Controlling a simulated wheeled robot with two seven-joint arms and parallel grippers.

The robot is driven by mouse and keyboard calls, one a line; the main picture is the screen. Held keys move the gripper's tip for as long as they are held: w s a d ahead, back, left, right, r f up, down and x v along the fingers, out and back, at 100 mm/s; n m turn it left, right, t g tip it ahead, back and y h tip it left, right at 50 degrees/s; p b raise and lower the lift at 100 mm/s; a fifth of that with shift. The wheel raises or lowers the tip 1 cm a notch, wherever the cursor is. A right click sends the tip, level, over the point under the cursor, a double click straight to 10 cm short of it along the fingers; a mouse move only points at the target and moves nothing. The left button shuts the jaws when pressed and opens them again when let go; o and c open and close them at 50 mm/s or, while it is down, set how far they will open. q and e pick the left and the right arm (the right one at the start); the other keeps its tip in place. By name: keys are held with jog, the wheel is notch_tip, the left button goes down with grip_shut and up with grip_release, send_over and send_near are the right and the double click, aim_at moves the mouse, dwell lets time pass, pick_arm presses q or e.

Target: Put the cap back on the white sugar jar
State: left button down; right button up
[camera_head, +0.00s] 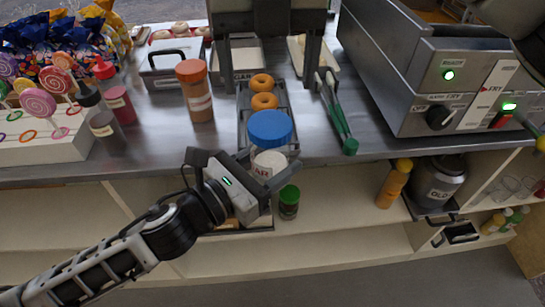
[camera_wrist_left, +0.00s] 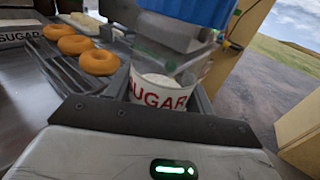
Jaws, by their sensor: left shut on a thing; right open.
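In the left wrist view the jar (camera_wrist_left: 160,95) shows red SUGAR lettering between the fingers. The blue cap (camera_head: 270,128) sits level over the jar's top, and its lower edge shows in the left wrist view (camera_wrist_left: 190,10). I cannot tell whether it is fully seated.
Orange doughnuts (camera_head: 262,81) lie on a dark tray behind the cap. Green-ended tongs (camera_head: 340,120) lie to the right, before the metal fryer (camera_head: 440,75). A brown shaker (camera_head: 196,92) stands left. A green-capped jar (camera_head: 289,200) is on the shelf below.

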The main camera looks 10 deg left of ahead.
aim_at(270, 123)
notch_tip(270, 123, down, 8)
jog(key=shift+r, duration=0.25)
